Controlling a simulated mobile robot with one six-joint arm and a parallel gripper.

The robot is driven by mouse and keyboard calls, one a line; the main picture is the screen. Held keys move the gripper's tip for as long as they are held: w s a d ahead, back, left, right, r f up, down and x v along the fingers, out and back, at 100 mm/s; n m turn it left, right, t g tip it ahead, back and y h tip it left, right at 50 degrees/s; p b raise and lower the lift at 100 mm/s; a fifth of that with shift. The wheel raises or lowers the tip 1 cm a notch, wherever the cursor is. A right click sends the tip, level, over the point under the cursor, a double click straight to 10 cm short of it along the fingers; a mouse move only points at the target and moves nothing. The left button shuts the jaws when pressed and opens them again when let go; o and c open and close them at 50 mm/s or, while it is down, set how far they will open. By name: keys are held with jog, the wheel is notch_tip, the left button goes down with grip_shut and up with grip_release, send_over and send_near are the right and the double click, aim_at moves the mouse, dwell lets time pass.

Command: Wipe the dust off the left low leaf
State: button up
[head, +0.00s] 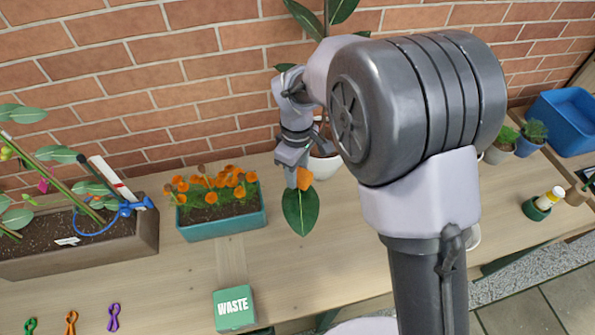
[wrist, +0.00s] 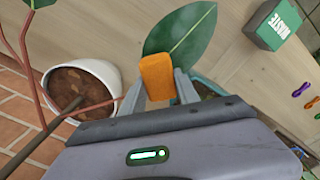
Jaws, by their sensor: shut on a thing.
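My gripper (head: 299,178) is shut on an orange sponge-like block (wrist: 158,79), which also shows in the head view (head: 305,179). The block is at the near end of a large dark green leaf (wrist: 183,35); it overlaps the leaf in the picture, and I cannot tell if it touches. In the head view the leaf (head: 300,211) hangs out over the table in front of the white pot (head: 325,167). The pot, with brown soil, also shows in the wrist view (wrist: 112,73). My arm hides much of the plant. Dust on the leaf is too small to tell.
A teal planter of orange flowers (head: 222,225) stands left of the leaf. A green WASTE box (head: 234,309) is at the front. A brown trough (head: 130,238) is far left, with several coloured clips in front. The brick wall (head: 150,75) stands behind.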

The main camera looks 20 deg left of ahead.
jog(key=shift+r+p, duration=1.5)
jog(key=shift+r, duration=0.6)
